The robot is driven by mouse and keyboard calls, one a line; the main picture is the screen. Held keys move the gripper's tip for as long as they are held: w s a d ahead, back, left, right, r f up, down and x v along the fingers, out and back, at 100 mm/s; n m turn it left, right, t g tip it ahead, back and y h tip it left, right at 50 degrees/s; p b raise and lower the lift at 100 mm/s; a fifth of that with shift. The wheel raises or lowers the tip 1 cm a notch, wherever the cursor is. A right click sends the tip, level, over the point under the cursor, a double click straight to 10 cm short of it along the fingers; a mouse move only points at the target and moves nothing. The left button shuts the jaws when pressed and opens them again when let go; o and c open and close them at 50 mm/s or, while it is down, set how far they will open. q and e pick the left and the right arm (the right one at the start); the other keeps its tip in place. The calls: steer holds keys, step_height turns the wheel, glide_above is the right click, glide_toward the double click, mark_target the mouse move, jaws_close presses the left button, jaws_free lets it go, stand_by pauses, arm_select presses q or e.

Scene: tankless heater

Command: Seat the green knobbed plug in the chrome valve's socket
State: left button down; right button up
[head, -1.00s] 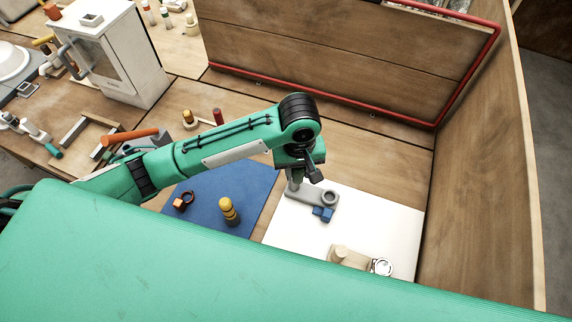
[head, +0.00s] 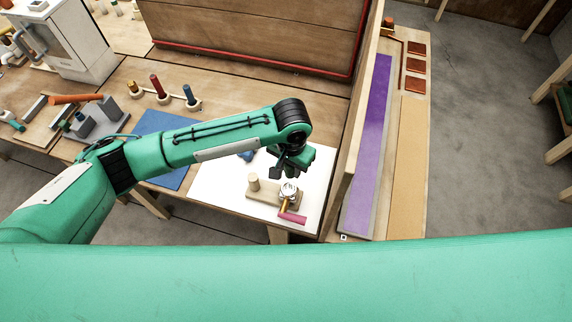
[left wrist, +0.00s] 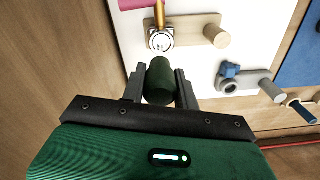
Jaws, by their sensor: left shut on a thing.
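The green knobbed plug (left wrist: 159,78), a dark green cylinder, sits between the two fingers of my left gripper (left wrist: 160,88) in the left wrist view. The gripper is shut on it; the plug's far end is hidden. The chrome valve (head: 289,188) stands on a wooden block on the white board, with a brass stem and pink handle (head: 292,217). In the left wrist view the valve (left wrist: 161,40) lies just beyond the plug, apart from it in the picture. In the head view my left gripper (head: 293,160) hangs near the valve, its fingers mostly hidden. My right gripper is not in view.
A wooden peg (head: 253,182) rises from the valve's block. A grey holder (left wrist: 245,83) with a blue piece (left wrist: 229,69) stands on the white board (head: 215,180). A wooden side wall (head: 352,130) borders the board on the right. A blue mat (head: 155,123) lies left.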

arm_select(q)
steer(key=shift+w+a+f, duration=0.1)
steer(key=shift+w+a, duration=0.05)
steer(key=shift+a, duration=0.1)
steer(key=shift+r+p, duration=0.2)
steer(key=shift+p, duration=0.5)
steer(key=shift+f+b, duration=0.4)
steer(key=shift+f, duration=0.25)
steer(key=shift+f+b, duration=0.45)
steer(key=shift+f, duration=1.55)
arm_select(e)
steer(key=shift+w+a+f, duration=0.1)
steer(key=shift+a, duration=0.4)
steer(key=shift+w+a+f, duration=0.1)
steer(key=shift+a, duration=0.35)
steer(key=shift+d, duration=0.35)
